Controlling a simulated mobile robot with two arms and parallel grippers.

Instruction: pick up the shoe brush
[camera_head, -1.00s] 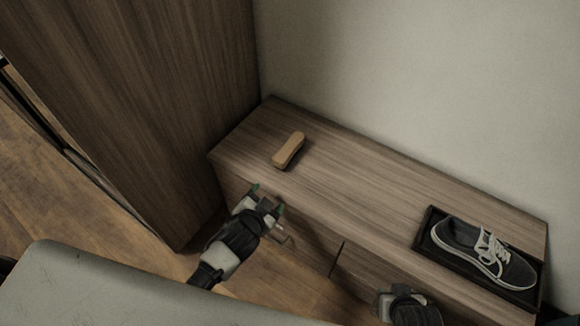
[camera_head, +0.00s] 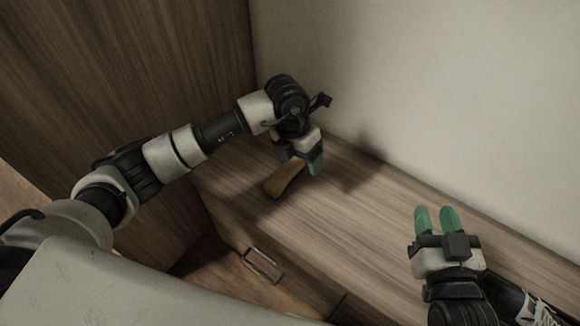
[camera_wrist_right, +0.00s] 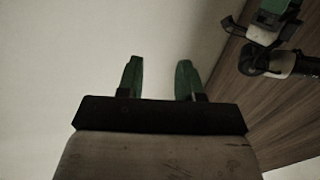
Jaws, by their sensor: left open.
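The shoe brush (camera_head: 284,180), a tan wooden block, lies on the left part of the bench top (camera_head: 370,225). My left gripper (camera_head: 303,163) is open and above the brush's far end, pointing down. Its near parts hide that end, and I cannot tell whether the fingers touch the brush. My right gripper (camera_head: 436,219) is over the right part of the bench, with its green fingertips apart and nothing between them. It also shows in the right wrist view (camera_wrist_right: 160,80), open and empty.
A dark shoe (camera_head: 535,310) is at the lower right, partly hidden by my right arm. A tall wooden cabinet (camera_head: 120,60) stands on the left, and a pale wall (camera_head: 430,90) is behind the bench. The bench middle is clear.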

